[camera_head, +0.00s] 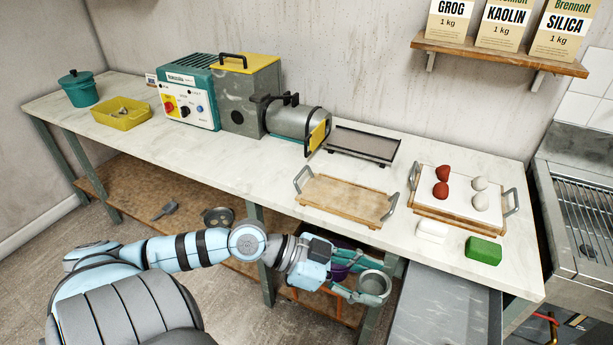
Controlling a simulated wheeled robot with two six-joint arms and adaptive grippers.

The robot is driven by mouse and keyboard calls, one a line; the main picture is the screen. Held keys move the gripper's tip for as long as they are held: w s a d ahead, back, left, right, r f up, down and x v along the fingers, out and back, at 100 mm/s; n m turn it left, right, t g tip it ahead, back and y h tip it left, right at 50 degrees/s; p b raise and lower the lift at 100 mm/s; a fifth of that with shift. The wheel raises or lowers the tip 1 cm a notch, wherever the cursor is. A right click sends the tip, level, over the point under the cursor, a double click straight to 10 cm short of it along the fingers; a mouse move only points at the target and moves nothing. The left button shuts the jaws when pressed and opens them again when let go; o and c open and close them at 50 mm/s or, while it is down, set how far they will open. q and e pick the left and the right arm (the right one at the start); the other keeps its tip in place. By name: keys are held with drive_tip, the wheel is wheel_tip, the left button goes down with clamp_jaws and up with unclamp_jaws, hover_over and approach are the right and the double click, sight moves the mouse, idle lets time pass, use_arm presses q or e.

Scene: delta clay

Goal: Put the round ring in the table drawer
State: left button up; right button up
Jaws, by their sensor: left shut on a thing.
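My left gripper (362,290) comes in from the left, below the table's front edge, and is shut on a round grey metal ring (379,278). The ring is held in the air, just left of the table drawer (445,305). The drawer is pulled out from under the right part of the table; it looks grey, and its visible inside looks empty. The ring appears apart from it, though its height against the drawer's side is hard to judge. My right gripper is not in view.
On the worktop (240,165) are an empty wooden tray (345,197), a tray (455,212) with red and white lumps, a white block (433,230), a green block (484,249) and a grey machine (295,122). A table leg (265,285) stands behind my left arm.

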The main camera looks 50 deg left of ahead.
use_arm(q)
drive_tip(key=w+a+r+n+t+y+p, duration=0.2)
drive_tip(key=w+a+n+y+p, duration=0.1)
drive_tip(key=w+a, duration=0.3)
drive_tip(key=w+a+r+n+t+y+p, duration=0.2)
drive_tip(key=w+a+r+n+y+p, duration=0.1)
drive_tip(key=w+a, duration=0.35)
wheel_tip(320, 180, up, 6)
drive_tip(key=n+y+p, duration=0.5)
drive_tip(key=n+y, duration=0.2)
drive_tip(key=y, duration=0.2)
hover_over(337, 210)
drive_tip(key=shift+n, duration=0.5)
wheel_tip(337, 210, down, 20)
drive_tip(key=b, duration=0.5)
drive_tip(key=shift+f, duration=0.1)
drive_tip(key=shift+f+b, duration=0.15)
drive_tip(key=shift+b, duration=0.15)
drive_tip(key=o, duration=1.4)
